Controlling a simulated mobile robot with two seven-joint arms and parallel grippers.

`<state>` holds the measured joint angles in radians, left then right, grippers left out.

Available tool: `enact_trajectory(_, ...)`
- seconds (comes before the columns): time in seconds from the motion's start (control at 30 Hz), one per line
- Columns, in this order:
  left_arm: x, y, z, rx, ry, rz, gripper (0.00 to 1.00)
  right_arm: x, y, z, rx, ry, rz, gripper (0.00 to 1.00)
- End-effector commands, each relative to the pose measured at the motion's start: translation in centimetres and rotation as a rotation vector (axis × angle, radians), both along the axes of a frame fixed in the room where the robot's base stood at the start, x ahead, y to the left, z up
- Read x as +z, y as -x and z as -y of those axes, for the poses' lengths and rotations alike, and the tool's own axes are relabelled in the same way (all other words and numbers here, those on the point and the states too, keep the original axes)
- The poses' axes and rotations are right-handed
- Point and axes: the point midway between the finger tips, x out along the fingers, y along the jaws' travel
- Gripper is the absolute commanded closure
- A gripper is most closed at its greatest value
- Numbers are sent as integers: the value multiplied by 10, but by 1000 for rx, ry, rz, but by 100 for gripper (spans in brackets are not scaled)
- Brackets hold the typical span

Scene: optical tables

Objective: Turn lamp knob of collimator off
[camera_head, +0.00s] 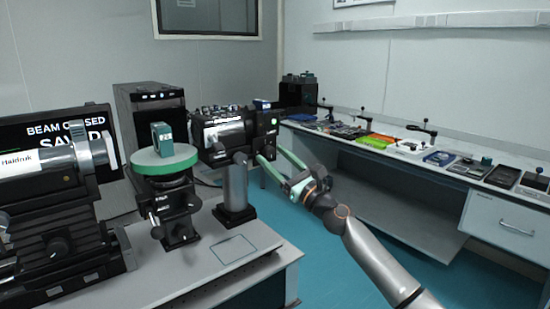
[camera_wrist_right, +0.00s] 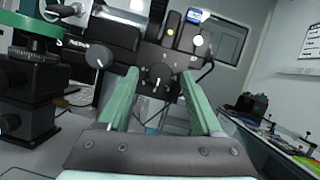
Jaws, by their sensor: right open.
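The collimator (camera_head: 222,130) is a black body on a grey post at the middle of the head view. Its end panel fills the upper middle of the right wrist view (camera_wrist_right: 160,60). That panel carries a pale round disc (camera_wrist_right: 198,40), a small amber spot (camera_wrist_right: 170,32) and small silver levers. A dark round knob with a white mark (camera_wrist_right: 97,55) sits on its side face. I cannot tell which of these is the lamp knob. My right gripper (camera_head: 270,155) is open and empty, its green fingers (camera_wrist_right: 160,75) pointing at the panel. My left gripper is out of view.
A green round stage (camera_head: 165,160) bearing a small green block (camera_head: 162,138) stands left of the collimator. A large black instrument (camera_head: 60,210) and a monitor (camera_head: 45,125) are at left. A bench with trays (camera_head: 400,160) runs along the right wall, with open floor before it.

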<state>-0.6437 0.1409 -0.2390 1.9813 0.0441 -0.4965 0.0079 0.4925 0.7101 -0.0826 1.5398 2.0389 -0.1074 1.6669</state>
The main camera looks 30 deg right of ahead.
Motion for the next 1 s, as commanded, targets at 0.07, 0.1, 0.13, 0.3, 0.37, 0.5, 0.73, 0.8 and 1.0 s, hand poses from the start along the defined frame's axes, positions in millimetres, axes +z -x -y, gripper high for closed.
enact_trajectory(0.07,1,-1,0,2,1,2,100,1,-2,-1,1,0,0,33)
enact_trajectory(0.1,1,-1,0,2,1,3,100,1,-2,-1,1,0,1,33)
enact_trajectory(0.13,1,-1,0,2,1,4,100,1,-2,-1,1,0,1,33)
enact_trajectory(0.3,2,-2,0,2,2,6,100,1,-2,-1,1,0,0,33)
enact_trajectory(0.37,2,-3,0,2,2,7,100,1,-2,-1,1,0,0,39)
enact_trajectory(0.5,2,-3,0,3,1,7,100,1,-2,-1,1,0,0,55)
enact_trajectory(0.73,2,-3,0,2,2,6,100,1,-2,0,1,0,0,80)
enact_trajectory(0.8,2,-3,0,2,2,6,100,1,-2,0,1,0,0,88)
enact_trajectory(1.0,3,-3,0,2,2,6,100,1,-1,-1,1,1,0,100)
